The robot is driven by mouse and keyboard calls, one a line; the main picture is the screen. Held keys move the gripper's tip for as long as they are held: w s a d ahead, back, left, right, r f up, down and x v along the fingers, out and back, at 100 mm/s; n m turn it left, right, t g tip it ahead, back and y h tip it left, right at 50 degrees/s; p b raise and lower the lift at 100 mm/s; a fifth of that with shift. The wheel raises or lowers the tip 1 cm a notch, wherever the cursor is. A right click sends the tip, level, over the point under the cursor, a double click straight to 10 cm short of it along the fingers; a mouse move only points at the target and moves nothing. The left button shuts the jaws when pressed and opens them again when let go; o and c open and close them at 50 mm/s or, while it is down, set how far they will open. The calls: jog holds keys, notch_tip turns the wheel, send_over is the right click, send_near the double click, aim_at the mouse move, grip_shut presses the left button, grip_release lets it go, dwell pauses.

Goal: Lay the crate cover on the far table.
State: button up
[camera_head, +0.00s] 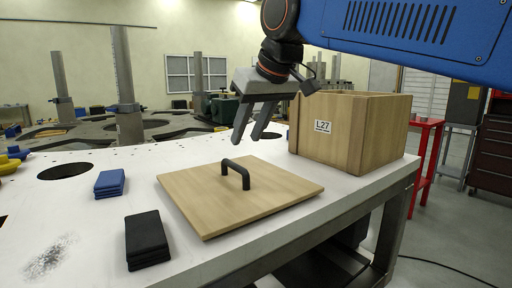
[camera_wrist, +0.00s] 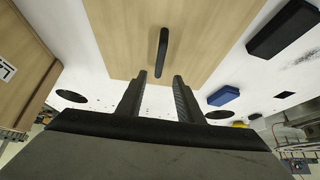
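The crate cover (camera_head: 225,197) is a square light-wood panel lying flat on the white table (camera_head: 90,220). A black arched handle (camera_head: 236,172) stands at its middle. In the wrist view the cover (camera_wrist: 205,40) fills the upper middle, with its handle (camera_wrist: 162,50) beyond my fingertips. My gripper (camera_head: 254,140) is above and behind the cover in the head view, pointing down, apart from the handle. Its two fingers (camera_wrist: 160,78) are spread with nothing between them. The wooden crate (camera_head: 345,132), labelled L27, stands at the right end of the same table.
Blue pads (camera_head: 110,183) and black pads (camera_head: 148,239) lie left of the cover. The table has round holes. A large dark plate with upright posts (camera_head: 125,75) stands behind. A red stand (camera_head: 428,160) and a dark drawer cabinet (camera_head: 493,150) are at right.

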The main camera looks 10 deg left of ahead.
jog(key=shift+r, duration=0.1)
jog(key=d+f+m+h, duration=0.15)
jog(key=d+f, duration=0.25)
jog(key=d, duration=0.5)
jog(key=s+d+f+m+t, duration=0.1)
jog(key=d+f+m, duration=0.1)
jog(key=d+f, duration=0.45)
jog(key=d+f+m+h, duration=0.1)
jog(key=d+f, duration=0.2)
jog(key=d, duration=0.7)
jog(key=s+d+f+m+h, duration=0.1)
jog(key=s+d+f+m, duration=0.1)
jog(key=s+d+f, duration=0.6)
jog(key=s+d+f+m+h, duration=0.1)
jog(key=s+d+f+m, duration=0.2)
jog(key=s+d+f, duration=0.5)
jog(key=d+f, duration=0.3)
jog(key=f, duration=0.3)
jog(key=shift+d+f, duration=0.3)
jog(key=shift+d, duration=0.05)
jog(key=shift+o, duration=0.4)
jog(key=shift+m+h, duration=0.25)
